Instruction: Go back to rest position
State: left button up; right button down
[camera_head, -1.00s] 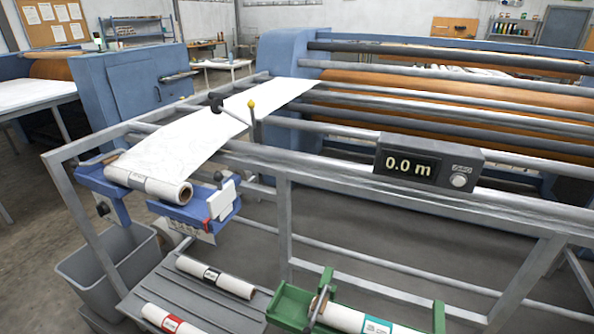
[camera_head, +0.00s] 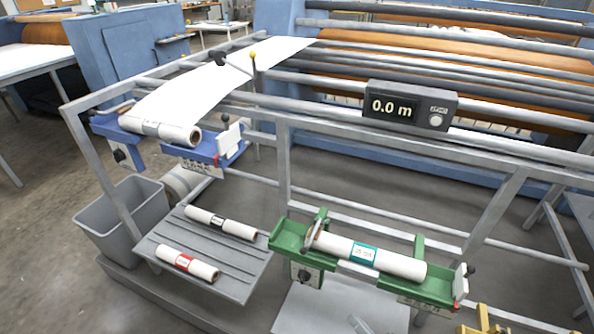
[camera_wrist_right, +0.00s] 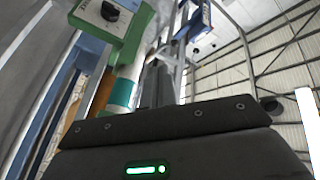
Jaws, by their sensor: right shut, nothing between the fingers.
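A white roll with a teal label (camera_head: 364,255) lies in the green cradle, apart from the gripper. The wrist view looks up past the cradle (camera_wrist_right: 95,18) and the teal band (camera_wrist_right: 121,92). My left gripper is not in view.
A grey frame rail (camera_head: 330,125) with a 0.0 m display (camera_head: 408,105) crosses ahead. White material runs from a roll in the blue cradle (camera_head: 215,150). Two rolls lie on a grey shelf (camera_head: 225,280) beside a bin (camera_head: 115,222). A yellow part (camera_head: 483,322) shows at bottom right.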

jog(key=s+d+f+n+g+h, duration=0.1)
jog(key=s+d+f+g+h, duration=0.15)
jog(key=f, duration=0.75)
jog(key=s+d+f+n+g+h, duration=0.1)
jog(key=s+d+f+g+h, duration=0.2)
jog(key=f, duration=0.7)
jog(key=s+d+f+g+h, duration=0.1)
jog(key=s+d+f+h, duration=0.25)
jog(key=f, duration=0.65)
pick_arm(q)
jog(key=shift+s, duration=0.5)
pick_arm(e)
jog(key=s+d+f+g+h, duration=0.1)
jog(key=s+f+g, duration=0.1)
jog(key=s+f, duration=0.2)
jog(key=s+d+f+n+g+h, duration=0.1)
jog(key=s+f+g, duration=0.2)
jog(key=s, duration=0.8)
jog(key=s+d+f+n+g+h, duration=0.1)
jog(key=s+f+g, duration=0.1)
jog(key=s+f, duration=0.4)
jog(key=shift+s+d+f+g, duration=0.25)
jog(key=shift+s+d+g, duration=0.15)
jog(key=shift+s, duration=0.55)
